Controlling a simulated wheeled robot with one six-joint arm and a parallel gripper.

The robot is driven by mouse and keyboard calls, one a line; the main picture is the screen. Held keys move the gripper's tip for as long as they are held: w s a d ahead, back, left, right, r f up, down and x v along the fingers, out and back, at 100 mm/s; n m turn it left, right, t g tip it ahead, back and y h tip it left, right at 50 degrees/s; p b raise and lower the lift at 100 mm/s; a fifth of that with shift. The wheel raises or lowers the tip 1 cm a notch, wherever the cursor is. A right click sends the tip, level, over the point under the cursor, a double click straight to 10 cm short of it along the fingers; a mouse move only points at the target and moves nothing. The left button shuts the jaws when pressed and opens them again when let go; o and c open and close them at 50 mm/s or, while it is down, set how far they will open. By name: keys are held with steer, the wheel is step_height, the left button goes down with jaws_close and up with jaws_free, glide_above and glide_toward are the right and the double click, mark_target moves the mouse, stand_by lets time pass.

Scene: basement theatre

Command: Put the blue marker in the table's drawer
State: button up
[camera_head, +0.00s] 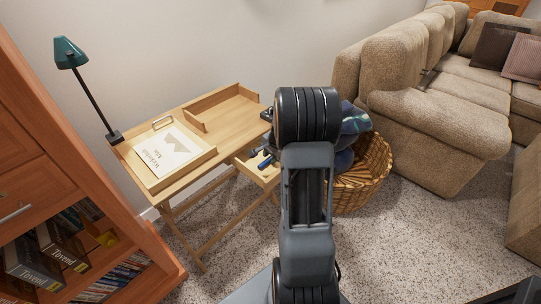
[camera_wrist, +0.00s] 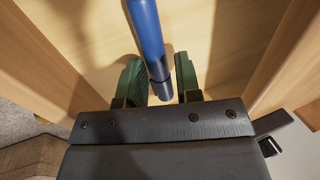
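The blue marker (camera_wrist: 148,35) lies in the table's pulled-out drawer, above or on its pale wooden floor; I cannot tell if it touches. It also shows as a small blue stick in the head view (camera_head: 265,163). The drawer (camera_head: 266,178) sticks out from the front of the wooden table (camera_head: 228,117). My gripper (camera_wrist: 161,80) is over the drawer, its two green fingers on either side of the marker's lower end. Narrow gaps show between fingers and marker, so it looks open. In the head view, my arm hides part of the drawer's right side.
A wicker basket (camera_head: 372,172) with dark cloth stands right beside the drawer. On the tabletop are a framed white board (camera_head: 170,152), a wooden divider and a green lamp (camera_head: 70,53). A bookcase (camera_head: 40,165) stands left, a sofa (camera_head: 440,110) right. Carpet in front is clear.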

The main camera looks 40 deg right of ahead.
steer(key=a+p+v, duration=0.1)
steer(key=p+v, duration=0.2)
steer(key=v, duration=0.8)
steer(key=s+a+r+n, duration=0.2)
steer(key=a+r+n, duration=0.15)
steer(key=a, duration=0.35)
steer(key=s+a+r+n, duration=0.2)
steer(key=a+n, duration=0.2)
steer(key=a, duration=0.3)
steer(key=s+a+n, duration=0.8)
steer(key=s+a, duration=0.1)
steer(key=shift+s+r+n+g+h, duration=0.25)
steer(key=shift+r+n+g+h, duration=0.05)
steer(key=shift+n+h, duration=0.1)
steer(key=w+p+v, duration=0.2)
steer(key=p+v, duration=0.9)
steer(key=w+r+p+v, duration=0.1)
steer(key=w+p+v, duration=0.2)
steer(key=p+v, duration=0.8)
steer(key=shift+r+t, duration=0.4)
steer(key=shift+r, duration=0.35)
